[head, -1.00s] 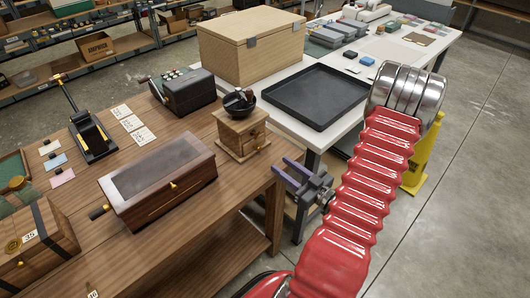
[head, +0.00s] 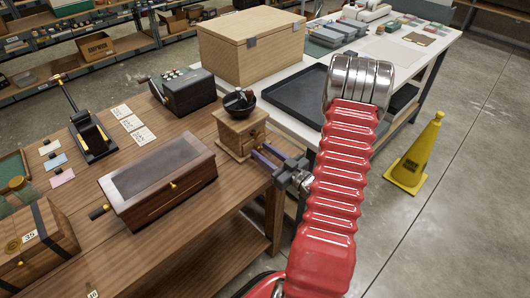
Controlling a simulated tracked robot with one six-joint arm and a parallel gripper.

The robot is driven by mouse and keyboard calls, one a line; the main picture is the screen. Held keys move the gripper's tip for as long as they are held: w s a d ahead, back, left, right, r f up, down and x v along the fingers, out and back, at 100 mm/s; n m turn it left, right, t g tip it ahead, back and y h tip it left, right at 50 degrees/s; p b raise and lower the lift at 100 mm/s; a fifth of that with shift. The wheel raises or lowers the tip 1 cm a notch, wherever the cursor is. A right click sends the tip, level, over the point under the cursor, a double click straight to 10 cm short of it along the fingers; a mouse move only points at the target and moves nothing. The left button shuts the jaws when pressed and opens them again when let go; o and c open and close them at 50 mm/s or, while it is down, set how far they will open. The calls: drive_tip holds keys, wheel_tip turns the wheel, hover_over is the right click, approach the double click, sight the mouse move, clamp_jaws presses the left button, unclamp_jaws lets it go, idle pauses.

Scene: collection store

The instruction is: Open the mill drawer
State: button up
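The mill (head: 232,136) is a small wooden box with a black bowl and crank (head: 240,101) on top. It stands upright at the right end of the brown table. Its drawer front (head: 257,136) faces right, towards my arm, and looks shut. My gripper (head: 257,154) is at the drawer side of the mill, with its purple fingers pointing left at the lower front. The fingers look apart. Whether they touch the mill or have the drawer knob between them is too small to tell.
A long wooden box (head: 160,182) lies left of the mill, and a dark crank machine (head: 185,92) stands behind it. A black tray (head: 295,98) and a large wooden chest (head: 250,47) are on the white table. A yellow cone (head: 415,155) stands on the floor.

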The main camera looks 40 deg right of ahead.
clamp_jaws()
idle(0.4)
